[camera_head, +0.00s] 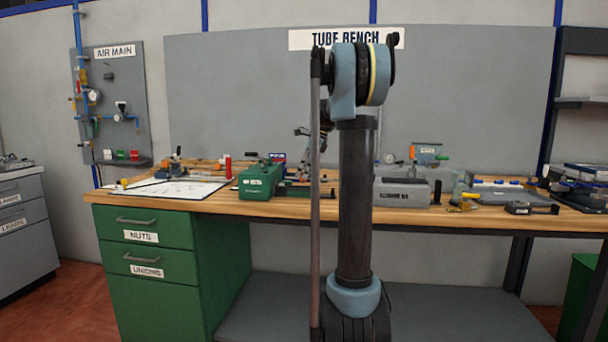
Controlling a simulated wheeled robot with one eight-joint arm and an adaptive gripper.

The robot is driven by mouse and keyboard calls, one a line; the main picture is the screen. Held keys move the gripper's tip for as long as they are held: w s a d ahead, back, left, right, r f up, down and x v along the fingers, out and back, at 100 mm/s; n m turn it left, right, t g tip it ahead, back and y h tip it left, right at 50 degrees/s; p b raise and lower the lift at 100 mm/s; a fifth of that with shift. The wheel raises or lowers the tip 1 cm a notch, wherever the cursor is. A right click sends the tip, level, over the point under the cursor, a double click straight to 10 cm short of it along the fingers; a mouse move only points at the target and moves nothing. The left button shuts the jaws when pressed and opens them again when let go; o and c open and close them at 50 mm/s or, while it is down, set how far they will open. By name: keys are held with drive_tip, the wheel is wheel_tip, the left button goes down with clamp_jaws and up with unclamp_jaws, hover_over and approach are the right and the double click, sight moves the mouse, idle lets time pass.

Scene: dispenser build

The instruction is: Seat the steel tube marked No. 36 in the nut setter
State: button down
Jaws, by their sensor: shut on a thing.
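My arm stands upright in the middle of the head view and hides part of the bench. I cannot make out my gripper or anything in it. A small dark shape (303,132) shows just left of the arm, and I cannot tell what it is. I cannot pick out a steel tube marked No. 36. A green box-shaped device (259,181) with small labels sits left of the arm. A grey block-shaped device (402,193) with unreadable lettering sits right of it. I cannot tell which device is the nut setter.
The wooden bench (215,206) has a green drawer cabinet (156,281) below it at left. A white sheet (172,190) lies on the bench's left. A red upright item (228,167) stands near the green device. A grey tray (497,195) and small black fixture (530,208) lie right.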

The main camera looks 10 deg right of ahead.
sight(294, 178)
drive_tip(key=shift+f, duration=1.6)
idle(1.1)
drive_tip(key=shift+w+a, duration=0.3)
drive_tip(key=shift+a, duration=0.65)
drive_tip(key=shift+w+a, duration=0.3)
drive_tip(key=shift+a, duration=0.65)
drive_tip(key=c, duration=1.4)
unclamp_jaws()
drive_tip(key=o, duration=0.3)
drive_tip(key=shift+r, duration=0.1)
drive_tip(key=shift+r, duration=3.45)
